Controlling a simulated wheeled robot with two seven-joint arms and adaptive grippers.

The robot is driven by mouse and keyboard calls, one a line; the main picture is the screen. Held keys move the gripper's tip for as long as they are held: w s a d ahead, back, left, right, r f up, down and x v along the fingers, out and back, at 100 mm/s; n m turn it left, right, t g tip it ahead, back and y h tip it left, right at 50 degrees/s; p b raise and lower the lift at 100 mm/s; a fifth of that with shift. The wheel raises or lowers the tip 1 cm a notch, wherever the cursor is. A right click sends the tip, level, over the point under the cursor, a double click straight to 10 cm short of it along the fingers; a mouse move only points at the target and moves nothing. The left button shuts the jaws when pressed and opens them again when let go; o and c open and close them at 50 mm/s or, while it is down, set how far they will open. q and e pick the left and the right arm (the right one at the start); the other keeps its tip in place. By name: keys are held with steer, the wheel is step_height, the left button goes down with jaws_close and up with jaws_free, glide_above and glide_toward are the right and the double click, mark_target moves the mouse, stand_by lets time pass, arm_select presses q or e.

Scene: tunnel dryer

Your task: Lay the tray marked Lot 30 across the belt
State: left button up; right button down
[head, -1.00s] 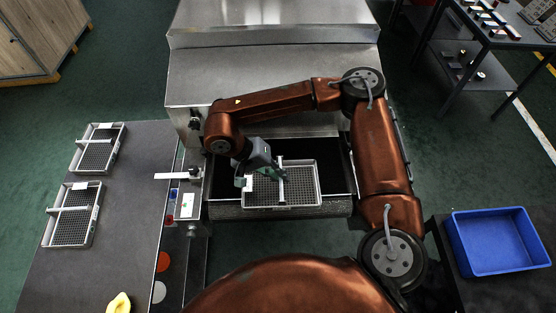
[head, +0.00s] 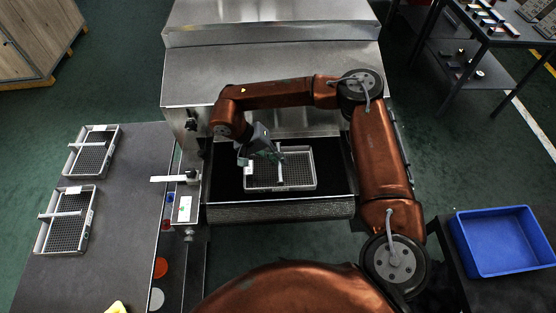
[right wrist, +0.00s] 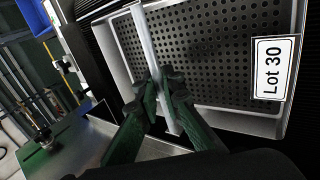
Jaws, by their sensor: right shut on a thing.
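The tray marked Lot 30 (head: 302,188) is a pale-rimmed mesh tray over the black belt (head: 334,172), its long side running across the belt's width. I cannot tell whether it rests on the belt or hangs just above. Its Lot 30 label (right wrist: 276,68) reads clearly in the right wrist view. My right gripper (head: 270,154) is shut on the tray's central crossbar, which also shows in the right wrist view (right wrist: 148,42). The fingers (right wrist: 160,92) close around the bar near its end. My left gripper is not in view.
Two similar trays (head: 108,138) (head: 82,219) lie on the dark table at left. The steel dryer housing (head: 270,75) stands behind the belt. A control box (head: 184,208) sits left of the belt. A blue bin (head: 500,240) stands at right.

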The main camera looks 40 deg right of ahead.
steer(key=shift+w+d+f, duration=0.2)
steer(key=shift+w+f, duration=0.2)
steer(key=shift+f, duration=0.3)
steer(key=shift+r, duration=0.1)
steer(key=shift+s, duration=0.1)
steer(key=c, duration=2.1)
jaws_free()
steer(key=p+v, duration=0.1)
steer(key=v, duration=1.1)
steer(key=shift+p, duration=0.3)
